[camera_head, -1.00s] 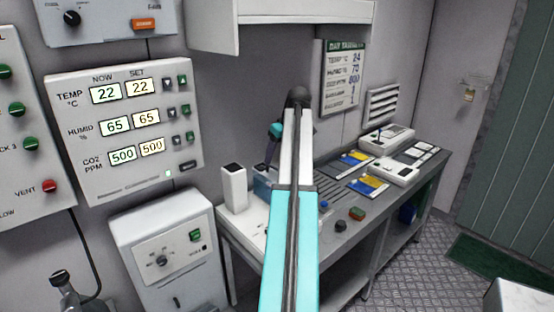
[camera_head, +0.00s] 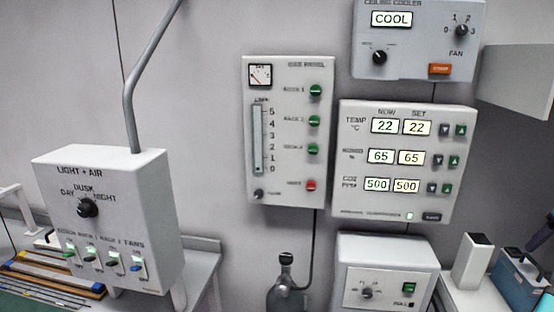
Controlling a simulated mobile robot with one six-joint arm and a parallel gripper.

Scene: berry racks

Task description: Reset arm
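My arm and gripper are not in view now. The view holds a wall of control boxes. The climate panel (camera_head: 407,204) reads 22 and 22 for temperature, 65 and 65 for humidity, and 500 and 500 for CO2. Left of it is a gas panel (camera_head: 284,196) with a gauge, a scale, several green buttons and a red one. The ceiling cooler box (camera_head: 417,68) above shows COOL.
A light and air box (camera_head: 65,170) on a grey pole stands at the left, before a bench with long strips. A gas bottle (camera_head: 287,295) and a white dial box (camera_head: 380,250) are low centre. A white container (camera_head: 471,262) and a blue box (camera_head: 519,287) stand lower right.

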